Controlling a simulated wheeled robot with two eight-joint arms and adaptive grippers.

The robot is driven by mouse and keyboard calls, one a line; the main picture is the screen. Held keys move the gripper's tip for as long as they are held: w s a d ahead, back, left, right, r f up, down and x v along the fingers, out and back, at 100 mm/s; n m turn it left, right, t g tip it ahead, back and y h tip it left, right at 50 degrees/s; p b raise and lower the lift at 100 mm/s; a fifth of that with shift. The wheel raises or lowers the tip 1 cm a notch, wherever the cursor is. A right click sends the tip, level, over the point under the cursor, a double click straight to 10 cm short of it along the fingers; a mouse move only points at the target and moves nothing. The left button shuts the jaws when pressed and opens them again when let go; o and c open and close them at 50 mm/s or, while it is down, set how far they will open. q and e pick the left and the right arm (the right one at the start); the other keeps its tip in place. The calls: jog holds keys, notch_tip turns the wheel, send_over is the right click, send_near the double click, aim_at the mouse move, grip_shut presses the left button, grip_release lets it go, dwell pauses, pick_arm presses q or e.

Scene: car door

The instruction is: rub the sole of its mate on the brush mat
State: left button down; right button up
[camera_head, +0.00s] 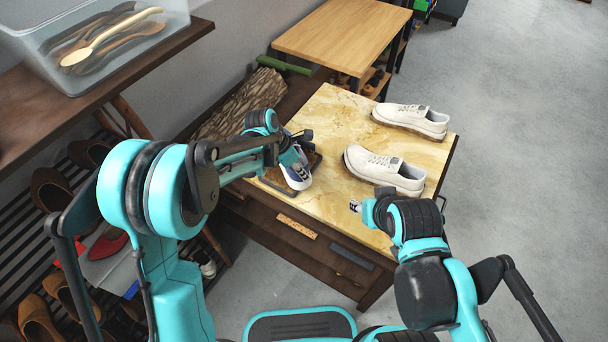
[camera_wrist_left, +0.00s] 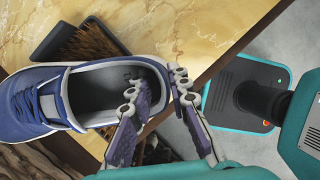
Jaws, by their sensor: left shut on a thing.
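My left gripper (camera_head: 297,148) is shut on the heel rim of a blue shoe (camera_wrist_left: 92,92) with a white sole edge. The shoe shows partly in the head view (camera_head: 297,177), below the gripper, at the table's left side. The brush mat (camera_wrist_left: 82,45), with brown bristles and a dark frame, lies beside and under the shoe in the left wrist view. The shoe covers part of it, and I cannot tell whether the sole touches the bristles. My right gripper (camera_head: 358,206) hangs over the table's front right; its finger opening is unclear.
Two white shoes (camera_head: 411,119) (camera_head: 384,170) stand on the marble-look tabletop (camera_head: 335,120), right of the left gripper. A bark-like log piece (camera_head: 240,103) lies at its left. A shoe rack (camera_head: 30,230) and a shelf with a clear bin (camera_head: 100,50) stand at the left.

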pick_arm(q)
jog(key=shift+w+a, duration=0.25)
jog(key=shift+w, duration=0.35)
jog(key=shift+w+a, duration=0.2)
jog(key=shift+w, duration=0.35)
jog(key=shift+r, duration=0.1)
notch_tip(320, 180, up, 8)
jog(key=p, duration=0.5)
